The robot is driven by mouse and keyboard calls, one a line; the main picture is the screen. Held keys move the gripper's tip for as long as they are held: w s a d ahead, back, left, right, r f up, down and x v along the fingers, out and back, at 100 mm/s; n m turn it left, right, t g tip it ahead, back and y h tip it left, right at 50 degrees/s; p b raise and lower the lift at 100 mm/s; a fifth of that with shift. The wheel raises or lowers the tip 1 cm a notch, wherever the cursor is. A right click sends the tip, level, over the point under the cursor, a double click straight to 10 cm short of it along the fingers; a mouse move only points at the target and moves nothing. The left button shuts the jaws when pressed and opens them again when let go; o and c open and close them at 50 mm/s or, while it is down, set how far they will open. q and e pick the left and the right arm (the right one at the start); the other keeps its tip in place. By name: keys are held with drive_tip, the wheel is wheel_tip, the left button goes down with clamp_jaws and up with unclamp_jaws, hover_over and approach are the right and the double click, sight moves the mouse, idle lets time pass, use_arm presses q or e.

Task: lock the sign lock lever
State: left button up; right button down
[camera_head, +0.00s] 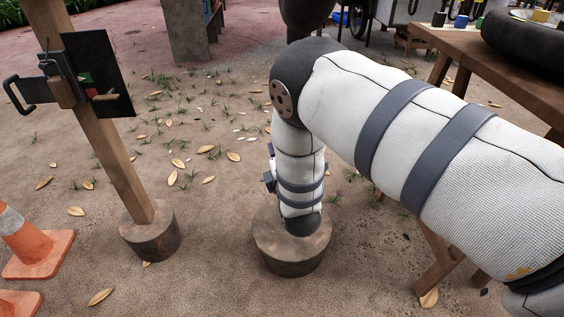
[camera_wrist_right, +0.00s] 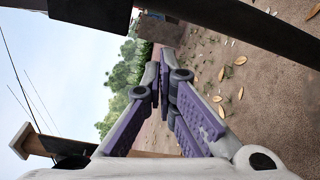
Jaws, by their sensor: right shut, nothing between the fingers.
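A wooden post (camera_head: 112,160) on a round stump base stands at the left of the head view. It carries a dark sign panel (camera_head: 112,65) with a small red and green patch (camera_head: 87,83). A black bent handle (camera_head: 18,95) sticks out left of the post, and a short wooden grip (camera_head: 104,97) shows on the panel. I cannot tell which of them is the lock lever. In the wrist view my right gripper (camera_wrist_right: 169,84) has purple-padded fingers, shut and empty. My left gripper is in neither view.
A dark beam (camera_wrist_right: 260,38) crosses the top of the wrist view, close to the fingers. Orange cones (camera_head: 35,245) stand at the lower left. A wooden table (camera_head: 500,60) with a tyre (camera_head: 525,42) is at the right. Leaf-strewn ground between post and arm is open.

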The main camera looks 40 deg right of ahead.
use_arm(q)
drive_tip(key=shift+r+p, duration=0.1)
drive_tip(key=shift+p, duration=0.2)
use_arm(e)
drive_tip(key=shift+s+d+r, duration=0.3)
drive_tip(key=shift+s+d, duration=0.25)
drive_tip(key=shift+d, duration=0.2)
drive_tip(key=shift+s+d+r, duration=0.25)
drive_tip(key=shift+s+d, duration=0.3)
drive_tip(key=shift+d, duration=0.15)
